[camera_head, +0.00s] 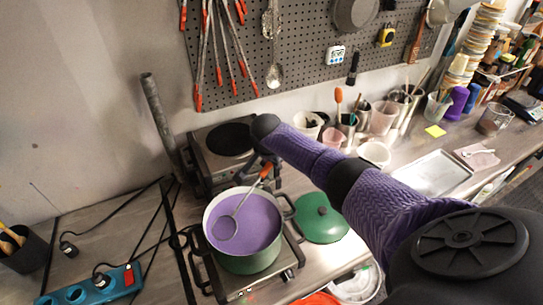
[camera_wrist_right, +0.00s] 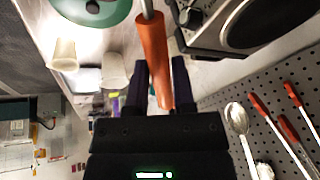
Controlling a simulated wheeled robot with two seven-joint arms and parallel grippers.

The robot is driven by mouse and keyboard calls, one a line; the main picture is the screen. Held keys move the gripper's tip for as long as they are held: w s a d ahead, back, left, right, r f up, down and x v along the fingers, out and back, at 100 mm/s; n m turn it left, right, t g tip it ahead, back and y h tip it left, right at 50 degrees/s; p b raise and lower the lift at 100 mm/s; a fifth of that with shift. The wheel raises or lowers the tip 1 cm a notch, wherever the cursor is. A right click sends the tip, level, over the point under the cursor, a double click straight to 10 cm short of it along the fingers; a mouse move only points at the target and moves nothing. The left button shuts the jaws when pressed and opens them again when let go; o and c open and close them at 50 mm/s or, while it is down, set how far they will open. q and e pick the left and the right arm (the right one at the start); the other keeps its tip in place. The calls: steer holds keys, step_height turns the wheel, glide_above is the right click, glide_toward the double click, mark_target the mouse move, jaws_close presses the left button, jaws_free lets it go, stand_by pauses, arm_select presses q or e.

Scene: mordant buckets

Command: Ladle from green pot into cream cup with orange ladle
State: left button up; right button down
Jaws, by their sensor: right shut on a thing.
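The green pot (camera_head: 250,262) stands on the front burner, full of purple liquid (camera_head: 258,215). The orange ladle's round bowl (camera_head: 223,228) lies at the liquid surface, and its shaft slants up right over the pot rim. My right gripper (camera_head: 268,163) is shut on the ladle's orange handle (camera_wrist_right: 152,50), behind the pot. A cream cup (camera_wrist_right: 62,54) stands near the green lid in the right wrist view. In the head view, a whitish cup (camera_head: 374,155) beyond my right arm may be the same one. My left gripper is out of view.
The green lid (camera_head: 320,218) lies right of the pot. A second burner (camera_head: 230,140) is behind it. A metal tray (camera_head: 432,173) and several cups and tool holders line the counter at right. A blue power strip (camera_head: 95,287) and cables lie at left.

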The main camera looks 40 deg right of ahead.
steer(key=shift+r+p, duration=0.65)
steer(key=shift+r, duration=0.15)
steer(key=shift+f, duration=0.1)
steer(key=shift+r+y, duration=0.65)
steer(key=shift+y, duration=0.05)
steer(key=shift+r+g+y, duration=0.35)
steer(key=shift+g+y, duration=0.05)
steer(key=shift+y, duration=0.2)
